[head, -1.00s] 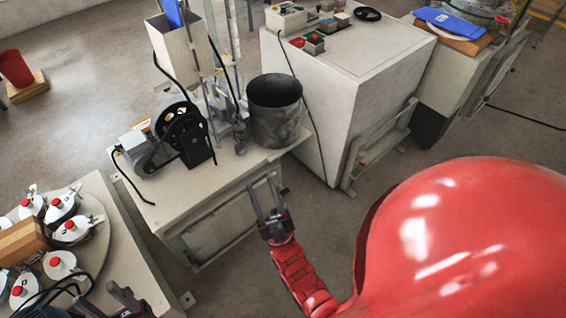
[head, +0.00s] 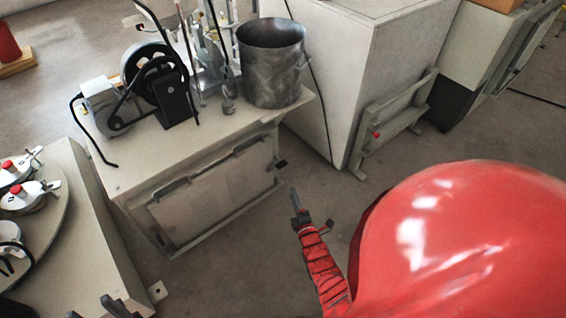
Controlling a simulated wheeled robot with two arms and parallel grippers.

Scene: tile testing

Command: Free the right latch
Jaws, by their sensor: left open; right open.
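A hinged-looking panel (head: 215,188) with a grey frame is on the front of the bench. A small dark latch-like part (head: 281,164) sticks out at the panel's right edge; its exact state is too small to tell. My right gripper (head: 303,212), on the red arm, is open and empty. In the picture it is just below and right of that dark part, apart from it. My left gripper (head: 116,307) is open at the bottom left edge, mostly cut off, away from the panel.
The bench top (head: 135,172) holds a motor with a black wheel (head: 150,70) and a metal pot (head: 271,62). A pale cabinet (head: 345,60) with a low frame (head: 392,130) stands to the right. A round table (head: 45,220) with red-capped devices is at left.

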